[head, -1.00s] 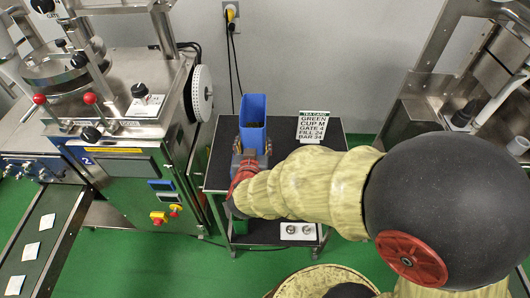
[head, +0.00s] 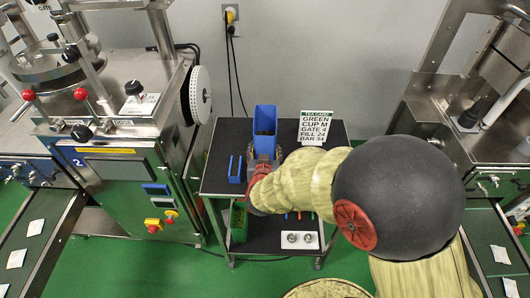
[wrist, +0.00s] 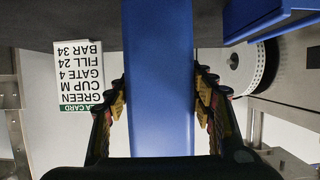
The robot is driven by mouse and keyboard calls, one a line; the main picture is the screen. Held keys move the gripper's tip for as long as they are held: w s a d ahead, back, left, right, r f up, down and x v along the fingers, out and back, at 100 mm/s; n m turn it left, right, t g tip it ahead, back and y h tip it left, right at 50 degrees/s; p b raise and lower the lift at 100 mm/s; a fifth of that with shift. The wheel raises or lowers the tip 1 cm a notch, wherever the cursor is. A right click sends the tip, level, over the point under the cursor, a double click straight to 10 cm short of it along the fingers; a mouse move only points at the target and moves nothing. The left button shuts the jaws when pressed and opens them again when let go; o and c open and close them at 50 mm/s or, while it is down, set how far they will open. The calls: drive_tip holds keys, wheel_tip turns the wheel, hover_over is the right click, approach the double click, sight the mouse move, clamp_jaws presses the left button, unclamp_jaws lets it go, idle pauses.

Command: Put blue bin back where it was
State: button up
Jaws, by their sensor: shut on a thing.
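The blue bin (head: 265,118) is tall, narrow and upright, with dark contents showing through its open top. My gripper (head: 264,154) is shut on it from the front. In the wrist view the bin (wrist: 158,80) fills the middle, with a finger against each side. The bin is over the black cart top (head: 217,145); its base is hidden, so I cannot tell whether it touches. A small blue U-shaped piece (head: 235,168) is on the cart top, left of my gripper. A blue part (wrist: 265,14) shows at the wrist view's upper right.
A tea card (head: 313,127) stands right of the bin. The lower shelf holds a green bin (head: 239,222) and a white tray (head: 299,240). A machine with a white wheel (head: 200,95) stands left; another metal machine (head: 440,110) stands right.

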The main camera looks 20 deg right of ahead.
drive_tip(key=shift+r, duration=0.15)
drive_tip(key=o, duration=1.7)
drive_tip(key=shift+f, duration=0.2)
